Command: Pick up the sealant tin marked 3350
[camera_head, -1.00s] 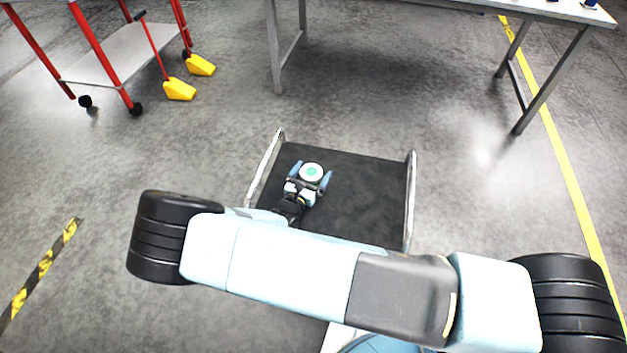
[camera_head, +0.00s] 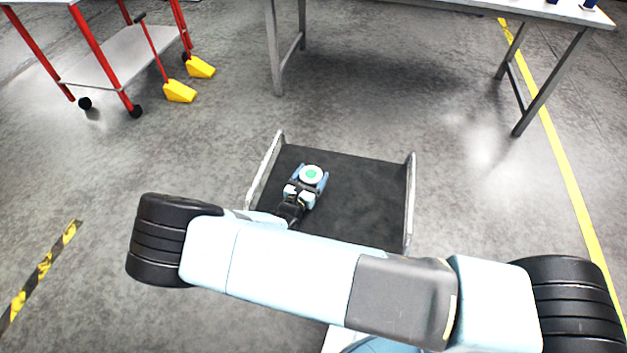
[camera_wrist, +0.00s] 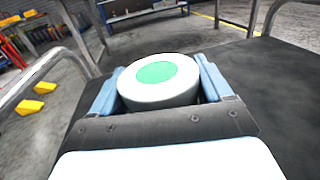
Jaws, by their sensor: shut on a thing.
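A round white tin with a green disc on its top (camera_head: 311,175) is at my gripper, over the left part of a dark tray. In the wrist view the tin (camera_wrist: 160,80) sits upright between the two blue fingers of my gripper (camera_wrist: 162,92), which are shut on its sides. My gripper also shows in the head view (camera_head: 311,178). I see no marking 3350 on the side that shows. The tin's lower part is hidden by the gripper.
The dark tray (camera_head: 365,195) has raised metal rails at its left and right; its right part is bare. A metal-legged table (camera_head: 440,5) stands beyond it. A red-framed cart (camera_head: 120,55) and yellow wedges (camera_head: 180,91) are at the upper left.

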